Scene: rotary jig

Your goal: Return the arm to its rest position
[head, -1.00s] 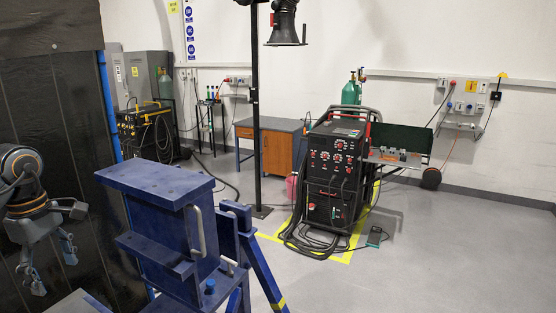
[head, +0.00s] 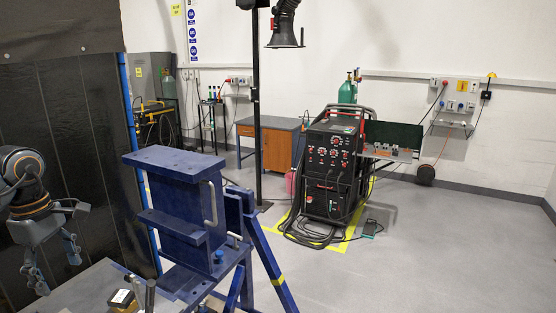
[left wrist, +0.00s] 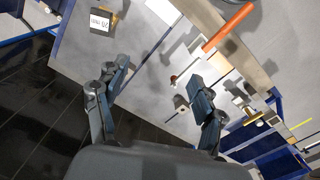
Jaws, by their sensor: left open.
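My left gripper (head: 56,262) hangs at the left edge of the head view, in front of the black curtain, with its fingers spread and nothing between them. In the left wrist view its two fingers (left wrist: 158,103) are wide apart above a grey table top (left wrist: 140,52), and it touches nothing that I can see. The blue rotary jig (head: 180,208) stands upright to the right of the gripper in the head view, clear of it. My right gripper is in neither view.
An orange rod (left wrist: 228,27) lies nearby. A welding machine (head: 330,165) stands on open floor behind the jig.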

